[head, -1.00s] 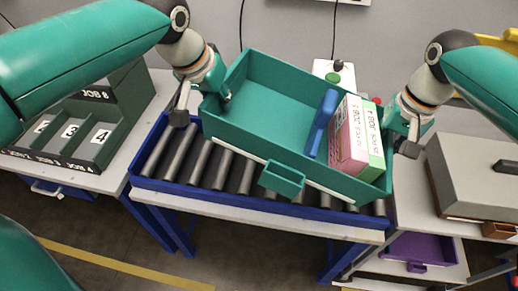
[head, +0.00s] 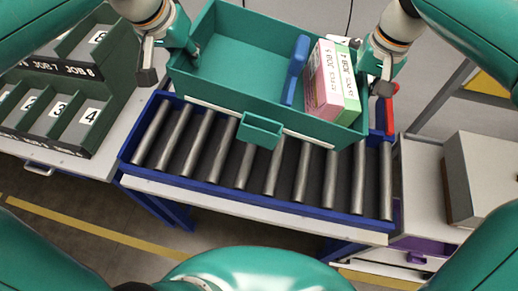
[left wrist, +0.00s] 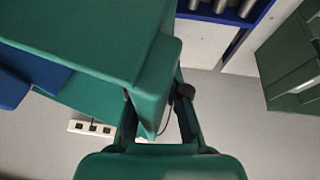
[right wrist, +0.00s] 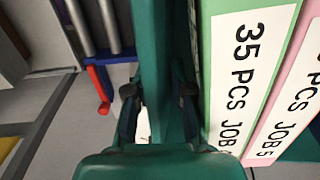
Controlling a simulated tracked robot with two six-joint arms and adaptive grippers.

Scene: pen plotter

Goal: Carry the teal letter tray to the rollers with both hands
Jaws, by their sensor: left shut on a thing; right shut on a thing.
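The teal letter tray (head: 235,99) is held over the back part of the roller table, tilted in the head view. It holds a blue item (head: 296,70), a pink box (head: 322,82) and a green box (head: 347,84). My left gripper (head: 170,65) is shut on the tray's left end wall; the left wrist view shows its fingers (left wrist: 158,105) around that wall. My right gripper (head: 378,75) is shut on the right end wall, and its fingers (right wrist: 158,95) straddle it in the right wrist view. The rollers (head: 272,168) show in front of the tray. Whether the tray touches them is hidden.
The roller table has a blue frame (head: 250,199) around it. A dark green sorter (head: 50,105) with numbered slots stands at the left. A grey box (head: 490,165) stands on the bench at the right. A red lever (head: 390,115) is at the table's right end.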

